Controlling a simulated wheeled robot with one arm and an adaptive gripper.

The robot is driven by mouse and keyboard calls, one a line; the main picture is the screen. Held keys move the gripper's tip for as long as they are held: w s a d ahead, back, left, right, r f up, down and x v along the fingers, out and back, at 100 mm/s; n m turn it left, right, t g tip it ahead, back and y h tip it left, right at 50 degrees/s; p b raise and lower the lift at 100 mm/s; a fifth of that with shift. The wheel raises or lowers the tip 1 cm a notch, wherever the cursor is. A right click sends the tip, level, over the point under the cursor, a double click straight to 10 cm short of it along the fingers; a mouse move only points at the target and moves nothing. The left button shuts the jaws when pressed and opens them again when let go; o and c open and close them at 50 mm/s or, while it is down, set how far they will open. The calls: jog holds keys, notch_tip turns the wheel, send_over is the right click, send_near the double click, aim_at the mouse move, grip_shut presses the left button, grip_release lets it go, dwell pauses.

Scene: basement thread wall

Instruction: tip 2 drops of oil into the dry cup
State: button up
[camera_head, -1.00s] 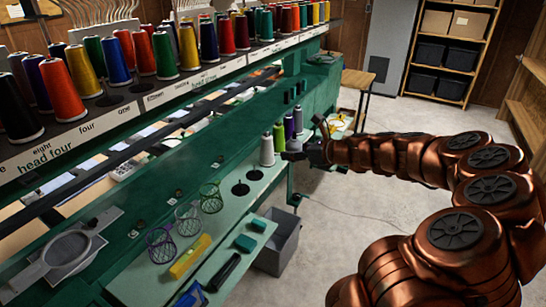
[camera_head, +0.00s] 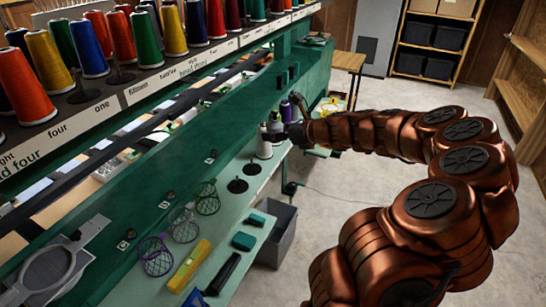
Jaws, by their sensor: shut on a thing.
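My gripper (camera_head: 284,136) is at the far end of the green bench, beside the pale thread cones (camera_head: 264,146). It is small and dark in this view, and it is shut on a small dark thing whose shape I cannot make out. No oil container can be told for sure. I cannot see from here which cup is dry. My gripper is well beyond them, apart from them.
A yellow level (camera_head: 189,266), teal blocks (camera_head: 244,241) and a black bar (camera_head: 224,274) lie along the front. A grey bin (camera_head: 277,235) stands on the floor below. The thread rack (camera_head: 120,80) overhangs the left.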

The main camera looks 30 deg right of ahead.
notch_tip(320, 180, down, 8)
jog(key=b, duration=0.7)
jog(key=shift+f, duration=0.1)
dwell(0.5)
